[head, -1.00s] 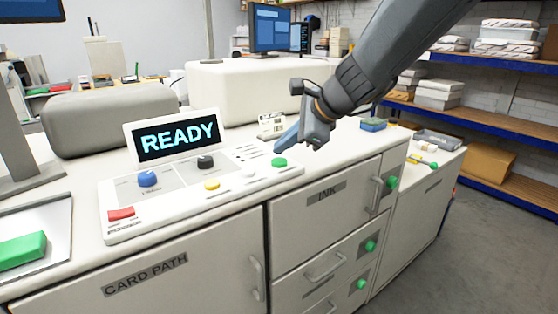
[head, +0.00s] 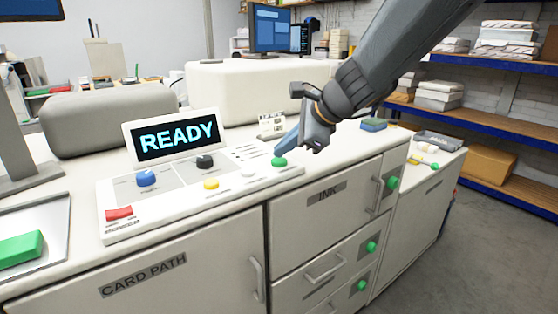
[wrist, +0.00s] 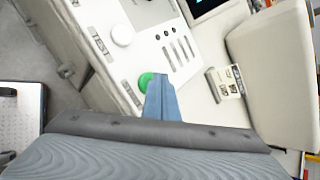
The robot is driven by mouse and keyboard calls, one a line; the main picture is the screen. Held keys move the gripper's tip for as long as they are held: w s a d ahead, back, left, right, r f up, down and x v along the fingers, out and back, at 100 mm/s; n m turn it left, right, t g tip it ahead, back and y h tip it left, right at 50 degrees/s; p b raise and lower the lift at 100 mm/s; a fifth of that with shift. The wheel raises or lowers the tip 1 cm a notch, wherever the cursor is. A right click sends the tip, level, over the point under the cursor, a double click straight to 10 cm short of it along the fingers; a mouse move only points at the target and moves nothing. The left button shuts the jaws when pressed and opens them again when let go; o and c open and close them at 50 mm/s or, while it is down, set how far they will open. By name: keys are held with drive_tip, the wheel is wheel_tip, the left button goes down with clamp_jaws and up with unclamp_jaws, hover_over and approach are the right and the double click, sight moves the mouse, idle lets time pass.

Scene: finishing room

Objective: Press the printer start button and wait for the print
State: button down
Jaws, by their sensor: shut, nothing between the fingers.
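The printer's control panel (head: 225,193) lies on the white cabinet top, and its tilted screen (head: 177,138) reads READY. A green round button (head: 279,162) is at the panel's right end; it also shows in the wrist view (wrist: 146,79). My gripper (head: 277,152) is shut and empty, with its blue fingertips pointing down right at the green button. In the wrist view the fingers (wrist: 161,98) partly overlap the button's edge. I cannot tell whether the tips touch it.
White, yellow (head: 211,185), black (head: 205,162) and blue (head: 147,178) controls and a red switch (head: 119,213) share the panel. A small printed card stand (head: 271,125) stands behind. A tray with a green block (head: 20,247) is at left.

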sight(283, 161)
drive_tip(key=shift+f, duration=0.3)
drive_tip(key=shift+r, duration=0.15)
idle(0.5)
drive_tip(key=shift+r+p, duration=0.5)
drive_tip(key=shift+r, duration=0.15)
wheel_tip(283, 161, up, 5)
drive_tip(key=p, duration=0.4)
drive_tip(key=shift+p, duration=0.3)
